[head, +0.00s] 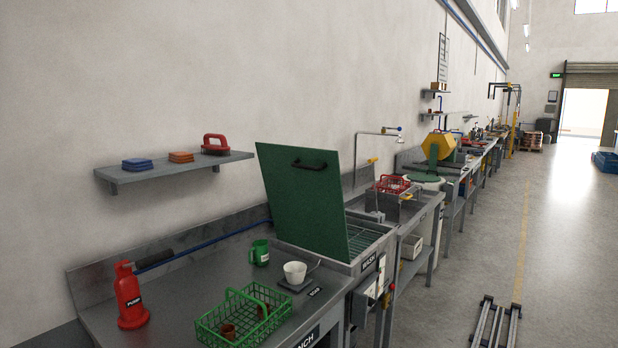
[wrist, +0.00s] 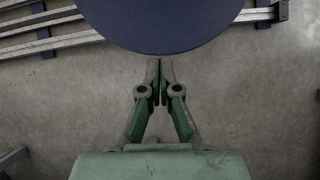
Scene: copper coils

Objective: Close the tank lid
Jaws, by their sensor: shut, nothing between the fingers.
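The tank lid (head: 304,200) is a green panel with a dark handle (head: 309,165) near its top. It stands raised and tilted at the wash tank (head: 371,252), whose grated top shows to the right of it. My gripper (wrist: 160,64) shows in the wrist view with its green fingers together and nothing between them. It points over bare grey floor, and no part of the lid or tank shows in that view. My gripper does not show in the head view.
A green basket (head: 242,318), a red pump bottle (head: 129,297), a green mug (head: 260,252) and a white cup (head: 295,272) stand on the bench left of the tank. A shelf (head: 176,171) hangs on the wall. The floor (head: 465,240) to the right is mostly clear, with rails (head: 496,325) in front.

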